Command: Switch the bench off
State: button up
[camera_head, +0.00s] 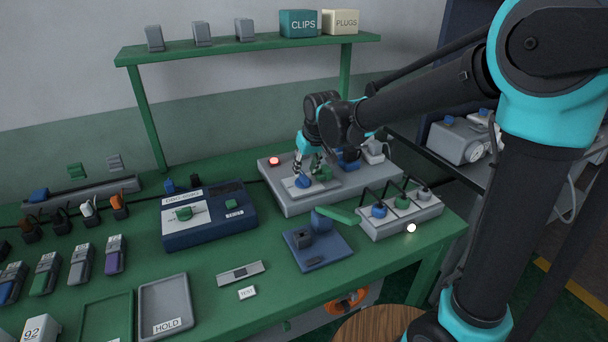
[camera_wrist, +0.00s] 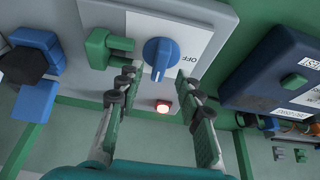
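A grey bench unit (camera_head: 335,190) stands at the back of the green bench, with a lit red lamp (camera_head: 273,161). A blue rotary knob (camera_head: 303,182) sits on its pale plate. In the wrist view the knob (camera_wrist: 160,55) has its ridge roughly upright in the picture, with the word OFF to its right. My gripper (camera_head: 308,168) is above the plate, close to the knob.
A green plug (camera_wrist: 107,47) sits close to the left finger in the wrist view, and a blue plug (camera_wrist: 35,80) farther left. A dark blue box (camera_head: 207,217) stands left of the unit. A grey socket strip (camera_head: 400,215) with a lit white lamp (camera_head: 411,228) is in front.

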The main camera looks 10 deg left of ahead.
aim_at(304, 175)
jog(key=shift+x, duration=1.75)
jog(key=shift+c, duration=0.3)
grip_shut()
